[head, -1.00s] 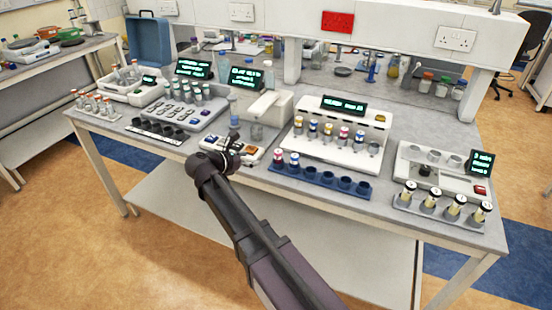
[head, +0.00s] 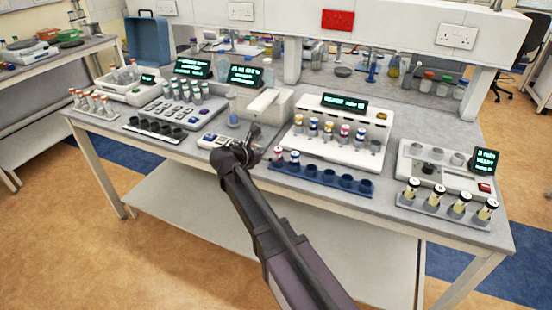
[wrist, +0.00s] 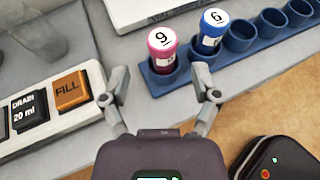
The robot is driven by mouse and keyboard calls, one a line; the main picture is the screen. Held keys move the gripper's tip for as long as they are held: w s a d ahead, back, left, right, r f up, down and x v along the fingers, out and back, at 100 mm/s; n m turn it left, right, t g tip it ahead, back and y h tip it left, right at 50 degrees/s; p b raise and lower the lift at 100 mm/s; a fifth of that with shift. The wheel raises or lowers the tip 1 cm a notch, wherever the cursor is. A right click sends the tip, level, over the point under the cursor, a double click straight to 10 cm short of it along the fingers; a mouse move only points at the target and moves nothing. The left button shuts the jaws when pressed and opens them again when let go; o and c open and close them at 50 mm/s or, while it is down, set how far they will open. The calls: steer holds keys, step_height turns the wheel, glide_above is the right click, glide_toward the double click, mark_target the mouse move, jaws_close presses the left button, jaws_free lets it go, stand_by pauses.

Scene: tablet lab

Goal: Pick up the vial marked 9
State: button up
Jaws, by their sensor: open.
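The vial marked 9 (wrist: 162,46) has a white cap with a black 9 and a pink-red body. It stands upright in the left end hole of the blue rack (wrist: 161,77). The vial marked 6 (wrist: 212,32), with a blue body, stands in the hole to its right. In the head view the rack (head: 325,174) lies along the front of the bench, with the vial marked 9 (head: 278,154) at its left end. My gripper (wrist: 161,88) is open and empty, its fingers short of the vial and spread to either side of its line. In the head view my gripper (head: 256,138) is just left of the rack.
A button panel with an orange FILL key (wrist: 70,90) lies to the left. A white rack unit (head: 340,146) with several capped vials stands behind the blue rack. The blue rack's other holes (wrist: 270,22) are empty.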

mark_target(278, 154)
steer(key=shift+w+f, duration=0.1)
stand_by(0.3)
steer(key=b+x, duration=0.2)
steer(key=x, duration=0.1)
steer(key=shift+d+f, duration=0.1)
steer(key=shift+f, duration=0.25)
steer(key=shift+x, duration=0.8)
steer(key=shift+d+r, duration=0.1)
jaws_close()
